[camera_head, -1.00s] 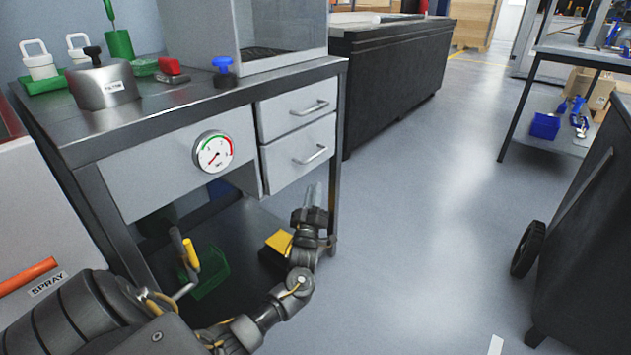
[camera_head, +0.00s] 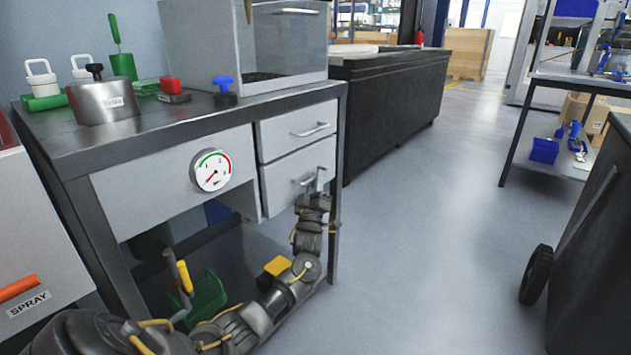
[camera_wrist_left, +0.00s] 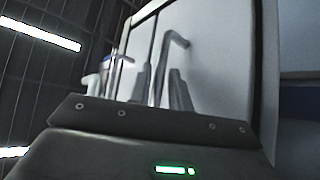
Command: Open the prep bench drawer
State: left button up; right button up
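The prep bench (camera_head: 110,146) has two grey drawers on its right side, and both look closed. The upper drawer (camera_head: 278,138) has a silver bar handle (camera_head: 310,130). The lower drawer (camera_head: 282,192) has a similar handle (camera_head: 304,181). My left gripper (camera_head: 313,184) points up in front of the lower drawer, its fingertips at that handle. In the left wrist view the fingers (camera_wrist_left: 160,88) stand apart, with a bent handle bar (camera_wrist_left: 178,42) rising between them. Whether they touch it is unclear. My right gripper is not in view.
A round gauge (camera_head: 210,170) is on the bench front. A black cabinet (camera_head: 395,110) stands behind.

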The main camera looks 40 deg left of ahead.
pick_arm(q)
jog(key=shift+w+a+r, duration=0.2)
jog(key=shift+w+r, duration=0.1)
grip_shut()
